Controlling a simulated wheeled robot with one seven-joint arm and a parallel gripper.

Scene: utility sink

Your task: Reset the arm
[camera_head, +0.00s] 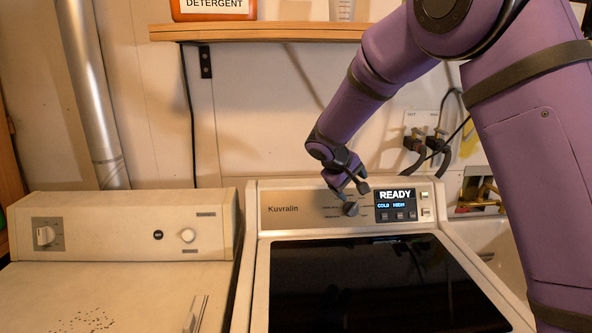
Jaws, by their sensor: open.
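My purple arm reaches in from the upper right. My gripper (353,185) is in front of the control panel (290,209) of the washer marked Kuvralin. Its jaws are open and seem empty, just above the washer's round knob (350,209). I cannot tell whether a fingertip touches the knob. The washer's display (396,205) reads READY, COLD and HIGH. The washer's dark glass lid (375,285) is shut.
A second machine (110,290) with knobs stands at left, a metal tool (196,314) on its top. A wooden shelf (260,32) with a detergent container (214,9) runs above. Hoses and taps (425,142) are on the wall; a sink (490,240) is at right.

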